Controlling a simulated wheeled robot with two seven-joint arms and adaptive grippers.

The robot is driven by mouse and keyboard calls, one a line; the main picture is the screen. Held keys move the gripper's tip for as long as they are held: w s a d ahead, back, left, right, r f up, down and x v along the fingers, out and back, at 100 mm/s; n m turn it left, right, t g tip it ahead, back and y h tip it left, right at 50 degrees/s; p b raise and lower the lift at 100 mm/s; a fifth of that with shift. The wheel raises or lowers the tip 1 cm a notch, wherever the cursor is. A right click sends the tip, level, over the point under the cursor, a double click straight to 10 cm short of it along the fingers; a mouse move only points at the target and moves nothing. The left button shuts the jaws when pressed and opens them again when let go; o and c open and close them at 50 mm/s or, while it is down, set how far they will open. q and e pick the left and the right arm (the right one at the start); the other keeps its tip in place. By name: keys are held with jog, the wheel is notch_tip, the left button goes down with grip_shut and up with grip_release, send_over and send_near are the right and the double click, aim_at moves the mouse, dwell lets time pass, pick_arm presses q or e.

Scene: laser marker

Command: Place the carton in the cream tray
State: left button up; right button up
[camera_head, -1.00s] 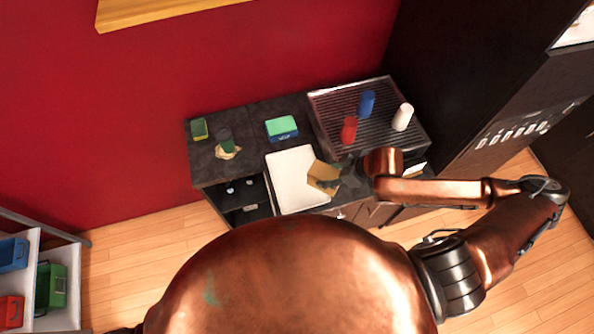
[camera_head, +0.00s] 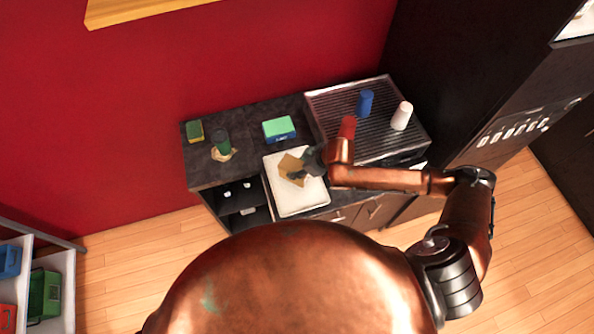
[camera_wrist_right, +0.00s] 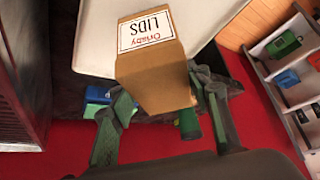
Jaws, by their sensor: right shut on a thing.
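The brown carton (camera_head: 291,168) is over the cream tray (camera_head: 299,201) on the dark counter. In the right wrist view the carton (camera_wrist_right: 155,75) has a white label reading "Crusby LIDS" or similar. My right gripper (camera_head: 301,174) is shut on the carton, one finger on each side of it in the wrist view (camera_wrist_right: 160,108). The cream tray (camera_wrist_right: 100,30) lies behind the carton in the wrist view. I cannot tell whether the carton touches the tray. My left gripper is not in view.
A green and blue box (camera_head: 279,129) stands behind the tray. A ribbed metal rack (camera_head: 375,136) at the right holds a blue cup (camera_head: 365,102), a white cup (camera_head: 402,116) and a red cup (camera_head: 348,127). A dark green item (camera_head: 222,142) and a small green and yellow block (camera_head: 194,131) stand at the left.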

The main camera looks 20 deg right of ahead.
jog(key=shift+f+p, duration=0.4)
jog(key=shift+f, duration=1.1)
jog(key=o, duration=1.3)
jog(key=shift+f, duration=0.1)
jog(key=shift+o, duration=0.2)
jog(key=v, duration=1.2)
jog(key=shift+b, duration=0.45)
